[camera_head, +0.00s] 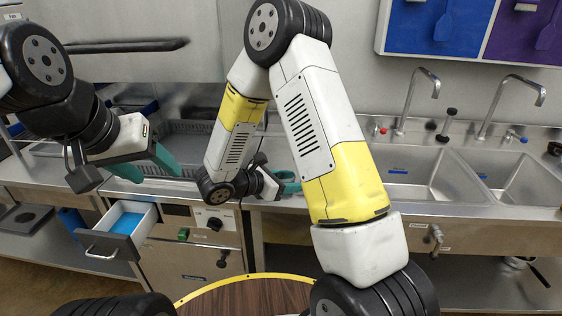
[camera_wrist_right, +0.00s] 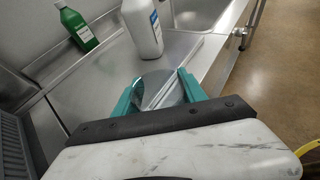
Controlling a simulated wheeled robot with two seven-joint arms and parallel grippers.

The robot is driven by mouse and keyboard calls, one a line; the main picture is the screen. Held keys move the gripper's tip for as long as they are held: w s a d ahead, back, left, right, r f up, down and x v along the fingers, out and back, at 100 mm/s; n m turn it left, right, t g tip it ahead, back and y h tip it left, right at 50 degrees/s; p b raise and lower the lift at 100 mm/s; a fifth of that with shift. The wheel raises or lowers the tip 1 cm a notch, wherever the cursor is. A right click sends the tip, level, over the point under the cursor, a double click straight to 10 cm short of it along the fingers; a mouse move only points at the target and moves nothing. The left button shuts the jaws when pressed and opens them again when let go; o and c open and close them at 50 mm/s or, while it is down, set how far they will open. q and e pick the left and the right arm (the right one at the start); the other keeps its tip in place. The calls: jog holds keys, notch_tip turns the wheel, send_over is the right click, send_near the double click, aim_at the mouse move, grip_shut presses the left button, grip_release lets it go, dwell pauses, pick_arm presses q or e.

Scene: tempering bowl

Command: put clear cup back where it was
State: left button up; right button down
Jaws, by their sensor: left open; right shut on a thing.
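The clear cup (camera_wrist_right: 160,92) shows in the right wrist view as a see-through round shape between the teal fingers of my right gripper (camera_wrist_right: 157,88). That gripper is shut on it, over or on the steel counter; I cannot tell whether the cup touches the surface. In the head view my right gripper (camera_head: 288,185) is at the counter's front edge, left of the sinks, and the cup cannot be made out there. My left gripper (camera_head: 155,168) is open and empty, further left, above the counter edge near the open drawer.
A white bottle (camera_wrist_right: 143,28) and a green bottle (camera_wrist_right: 76,26) stand on the counter beyond the cup. A drawer (camera_head: 118,240) with a blue inside is open at left. Sinks (camera_head: 410,170) with taps are at right. A round wooden table (camera_head: 245,298) is in front.

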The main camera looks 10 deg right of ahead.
jog(key=shift+w+r, duration=0.1)
jog(key=shift+w, duration=0.2)
send_over(297, 173)
jog(key=shift+f, duration=2.45)
jog(key=shift+f, duration=0.15)
jog(key=c, duration=0.6)
grip_release()
jog(key=shift+c, duration=0.2)
